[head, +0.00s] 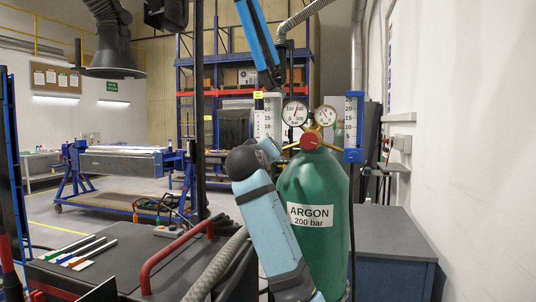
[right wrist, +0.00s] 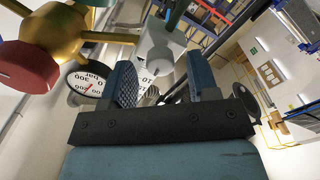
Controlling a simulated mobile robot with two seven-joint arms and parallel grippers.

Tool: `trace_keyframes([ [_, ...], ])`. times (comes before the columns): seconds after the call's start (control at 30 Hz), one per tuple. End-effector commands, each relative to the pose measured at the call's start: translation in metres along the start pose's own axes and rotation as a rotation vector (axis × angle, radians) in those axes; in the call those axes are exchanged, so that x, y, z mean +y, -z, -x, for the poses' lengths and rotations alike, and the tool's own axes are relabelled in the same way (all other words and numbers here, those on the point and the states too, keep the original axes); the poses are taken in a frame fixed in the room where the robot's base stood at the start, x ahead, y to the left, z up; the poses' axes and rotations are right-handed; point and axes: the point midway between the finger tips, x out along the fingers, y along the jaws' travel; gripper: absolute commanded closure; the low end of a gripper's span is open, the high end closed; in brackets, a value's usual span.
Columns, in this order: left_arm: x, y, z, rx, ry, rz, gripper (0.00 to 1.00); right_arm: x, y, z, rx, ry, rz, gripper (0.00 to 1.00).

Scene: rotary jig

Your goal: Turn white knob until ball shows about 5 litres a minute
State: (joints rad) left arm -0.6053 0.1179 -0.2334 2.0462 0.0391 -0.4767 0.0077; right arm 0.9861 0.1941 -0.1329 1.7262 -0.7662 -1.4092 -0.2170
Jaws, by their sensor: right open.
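The left flowmeter (head: 264,118), with a white scale and yellow tag, stands beside the gauges above the green argon bottle (head: 312,185). Its ball is too small to tell, so I cannot read the flow. A pale grey-white knob (right wrist: 160,54) shows in the right wrist view, between and slightly beyond the fingers of my right gripper (right wrist: 158,78). The fingers are apart, one on each side of the knob; I cannot tell whether they touch it. In the head view my right gripper (head: 270,148) is just below the left flowmeter, partly hidden. My left gripper is not in view.
A red valve wheel (head: 310,141) and two round gauges (head: 295,113) (head: 326,116) sit close to the right. A blue-framed flowmeter (head: 353,128) stands farther right. A dark bench with a red handle (head: 172,258) is at lower left. A white wall (head: 470,130) bounds the right.

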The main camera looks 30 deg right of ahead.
Motion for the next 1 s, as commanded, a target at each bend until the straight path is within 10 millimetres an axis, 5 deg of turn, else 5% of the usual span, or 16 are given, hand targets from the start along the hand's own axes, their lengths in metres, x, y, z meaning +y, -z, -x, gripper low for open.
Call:
trace_keyframes([
  [0.43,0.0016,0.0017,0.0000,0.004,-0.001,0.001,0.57,-0.0001,-0.0002,-0.0136,0.000,0.000,0.000,0.46],
  [0.67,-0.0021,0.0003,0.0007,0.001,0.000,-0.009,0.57,-0.0001,-0.0001,-0.0134,0.000,0.000,0.000,0.94],
  [1.0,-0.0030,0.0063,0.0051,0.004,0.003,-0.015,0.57,0.0014,0.0017,-0.0134,0.000,0.000,0.036,0.95],
])
